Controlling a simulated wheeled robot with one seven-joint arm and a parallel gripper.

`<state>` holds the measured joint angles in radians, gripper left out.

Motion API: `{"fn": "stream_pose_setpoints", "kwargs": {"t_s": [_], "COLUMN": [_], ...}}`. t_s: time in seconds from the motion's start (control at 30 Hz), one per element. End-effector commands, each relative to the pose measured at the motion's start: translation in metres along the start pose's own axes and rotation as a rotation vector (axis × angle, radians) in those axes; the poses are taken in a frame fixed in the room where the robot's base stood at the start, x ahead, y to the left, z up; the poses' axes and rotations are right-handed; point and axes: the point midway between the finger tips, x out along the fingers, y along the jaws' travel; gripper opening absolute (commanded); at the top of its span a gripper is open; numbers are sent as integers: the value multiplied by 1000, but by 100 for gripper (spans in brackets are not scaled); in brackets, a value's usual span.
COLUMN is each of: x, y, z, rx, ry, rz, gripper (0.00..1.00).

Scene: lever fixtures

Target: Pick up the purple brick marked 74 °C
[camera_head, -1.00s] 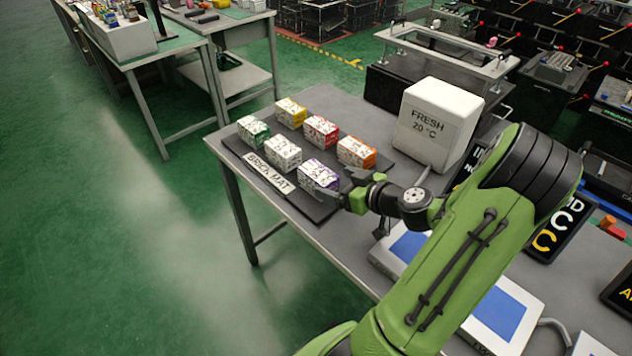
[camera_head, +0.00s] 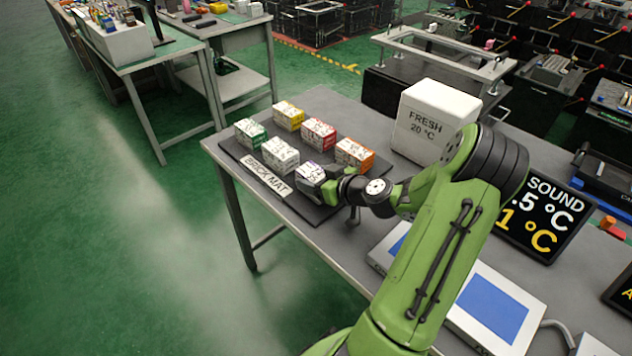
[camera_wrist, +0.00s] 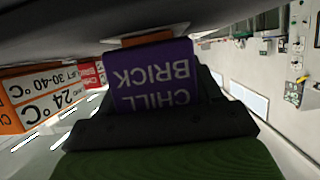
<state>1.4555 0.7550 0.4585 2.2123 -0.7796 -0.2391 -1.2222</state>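The purple brick (camera_head: 309,173) is at the near right of the brick mat, its white marked top showing. My gripper (camera_head: 327,185) is at this brick and covers part of its near and right sides. In the wrist view the purple brick (camera_wrist: 153,76) fills the middle, with "CHILL BRICK" upside down on its face and dark gripper parts close around it. The marking 74 °C cannot be read. I cannot tell whether the fingers press on the brick or whether it is off the mat.
The brick mat (camera_head: 266,175) also carries a white brick (camera_head: 280,155), green brick (camera_head: 250,133), yellow brick (camera_head: 288,115), red brick (camera_head: 318,133) and orange brick (camera_head: 355,154). A white box marked FRESH 20 °C (camera_head: 430,120) stands behind. A dark sign (camera_head: 540,220) and a blue-topped panel (camera_head: 490,305) lie right.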

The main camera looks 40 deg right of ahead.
Motion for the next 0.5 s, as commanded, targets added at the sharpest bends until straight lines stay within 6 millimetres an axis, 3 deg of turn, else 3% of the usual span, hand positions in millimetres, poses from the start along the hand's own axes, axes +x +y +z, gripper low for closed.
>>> {"fn": "stream_pose_setpoints", "kwargs": {"t_s": [0.03,0.17,0.37,0.5], "x": [0,0,0,-8], "y": [0,0,0,0], "z": [0,0,-1,-20], "rx": [0,0,-1,-6], "ry": [0,0,2,3], "rz": [0,0,0,2], "gripper": [42,22,22,22]}}
